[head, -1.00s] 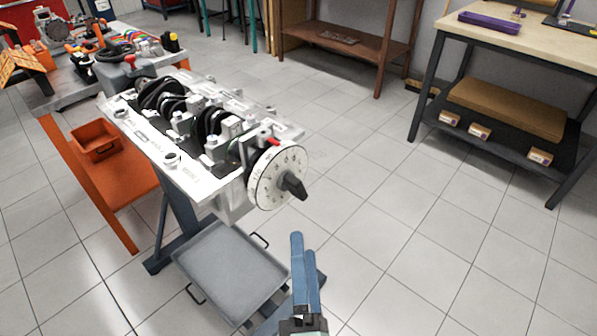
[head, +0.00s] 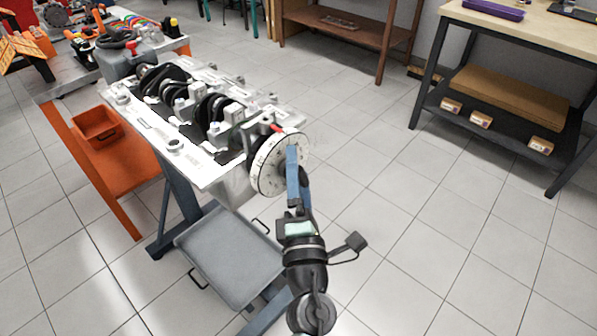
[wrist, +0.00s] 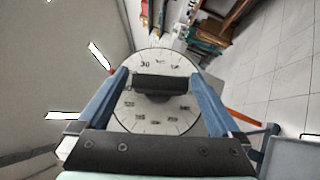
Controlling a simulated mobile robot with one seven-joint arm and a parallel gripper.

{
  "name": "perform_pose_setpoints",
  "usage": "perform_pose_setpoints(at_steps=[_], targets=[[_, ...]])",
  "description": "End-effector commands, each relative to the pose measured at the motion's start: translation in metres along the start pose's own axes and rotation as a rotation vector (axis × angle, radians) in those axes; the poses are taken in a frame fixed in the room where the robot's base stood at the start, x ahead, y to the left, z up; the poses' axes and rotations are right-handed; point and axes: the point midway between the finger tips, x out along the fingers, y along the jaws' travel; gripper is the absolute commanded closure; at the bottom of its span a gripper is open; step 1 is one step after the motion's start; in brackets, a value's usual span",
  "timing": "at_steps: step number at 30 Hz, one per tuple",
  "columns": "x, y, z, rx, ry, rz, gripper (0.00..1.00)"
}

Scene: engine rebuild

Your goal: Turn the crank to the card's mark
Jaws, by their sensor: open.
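The crank's white degree dial (head: 268,172) stands upright on the near end of the engine block (head: 190,150). In the wrist view the dial (wrist: 155,120) faces me with its black crank handle (wrist: 158,82) lying level across it. A red pointer (head: 277,128) sits at the dial's top edge. My gripper (head: 297,155) is in front of the dial in the head view and hides the handle there. In the wrist view its two blue fingers are open, one on each side of the handle, with gaps visible. I cannot make out the card.
A grey tray (head: 230,255) lies low beneath the engine. An orange bin (head: 97,135) sits on the orange shelf at left. A workbench (head: 500,35) stands at right. The tiled floor between is clear.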

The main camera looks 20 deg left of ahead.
Motion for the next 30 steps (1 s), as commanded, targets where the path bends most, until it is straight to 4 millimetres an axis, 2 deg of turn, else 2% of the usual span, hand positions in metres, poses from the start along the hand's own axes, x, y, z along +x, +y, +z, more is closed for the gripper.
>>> perform_pose_setpoints(at_steps=[6,7,20,30], targets=[[0.0003,0.0001,-0.0002,0.001,0.0,0.0,0.0],[0.0003,0.0001,-0.0002,0.001,0.0,0.0,0.04],[0.0,0.0001,-0.0001,0.001,0.0,0.0,0.81],[0.0009,0.0047,0.001,0.027,0.0,-0.026,0.81]])
